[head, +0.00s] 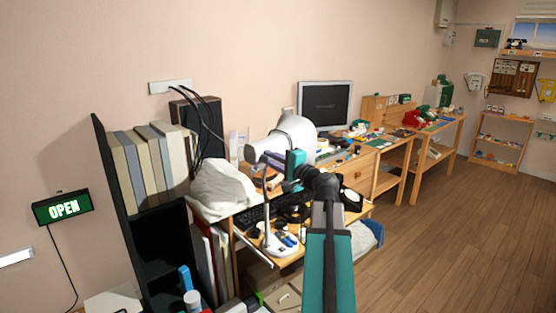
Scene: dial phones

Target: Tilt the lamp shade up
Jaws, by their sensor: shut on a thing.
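The desk lamp has a large white shade (297,132), a thin upright stem (266,205) and a round white base (279,245) on the front of the wooden desk. The shade is at the top of the stem, in front of the monitor. My gripper (291,160), teal and dark, is at the lower front side of the shade and is shut on it. The fingertips are small and partly hidden, so the exact grip point is unclear.
A monitor (325,105) stands behind the lamp. A white cloth-like bundle (222,188) and a dark shelf with binders (147,167) are to the left. A black telephone (351,198) sits to the right of the lamp. Open wooden floor (440,245) lies to the right.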

